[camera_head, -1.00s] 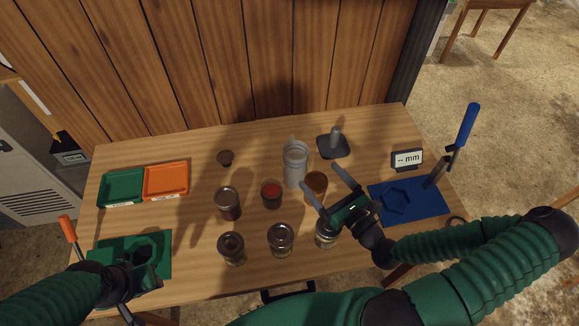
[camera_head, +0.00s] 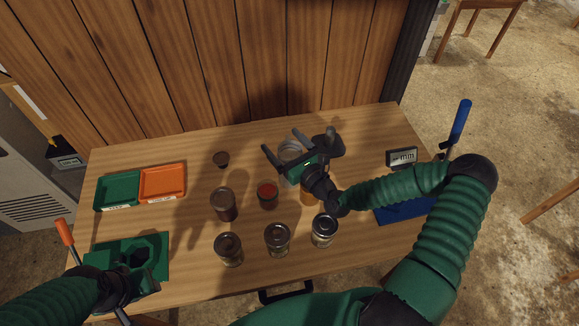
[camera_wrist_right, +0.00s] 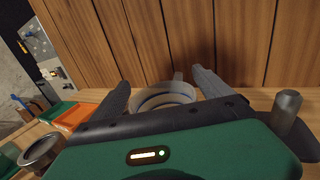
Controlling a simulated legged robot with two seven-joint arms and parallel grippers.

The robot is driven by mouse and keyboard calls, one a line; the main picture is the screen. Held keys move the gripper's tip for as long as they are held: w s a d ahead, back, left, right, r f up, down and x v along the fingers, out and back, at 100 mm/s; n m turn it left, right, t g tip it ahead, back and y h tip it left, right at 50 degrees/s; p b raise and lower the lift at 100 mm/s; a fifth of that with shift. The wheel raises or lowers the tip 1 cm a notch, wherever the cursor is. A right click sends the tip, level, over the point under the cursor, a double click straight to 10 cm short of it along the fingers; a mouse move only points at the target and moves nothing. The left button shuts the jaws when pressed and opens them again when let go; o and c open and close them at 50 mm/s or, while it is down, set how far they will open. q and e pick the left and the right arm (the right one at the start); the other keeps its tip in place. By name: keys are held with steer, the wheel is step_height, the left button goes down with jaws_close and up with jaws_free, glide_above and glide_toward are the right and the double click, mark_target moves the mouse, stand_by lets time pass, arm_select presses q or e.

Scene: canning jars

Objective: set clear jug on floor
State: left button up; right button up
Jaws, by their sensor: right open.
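The clear jug (camera_head: 291,151) stands upright toward the back of the wooden table, mostly hidden by my right gripper. Its round rim (camera_wrist_right: 163,96) shows between the two fingers in the right wrist view. My right gripper (camera_head: 282,142) is open, with one finger on each side of the jug's top; I cannot tell whether either touches it. My left gripper (camera_head: 143,268) is low over the green fixture (camera_head: 152,243) at the table's left front, and its jaw state is unclear.
Several jars, including a front jar (camera_head: 278,238) and a red-filled jar (camera_head: 267,193), stand left and in front of the jug. A dark-based weight (camera_head: 326,143) is close on its right. Green (camera_head: 118,187) and orange (camera_head: 162,182) trays are left. Open floor (camera_head: 510,130) lies right.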

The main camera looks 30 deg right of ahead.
steer(key=shift+s+d, duration=0.15)
steer(key=shift+d, duration=0.2)
steer(key=c, duration=0.5)
steer(key=shift+a, duration=0.25)
steer(key=c, duration=1)
jaws_close()
steer(key=shift+d, duration=0.1)
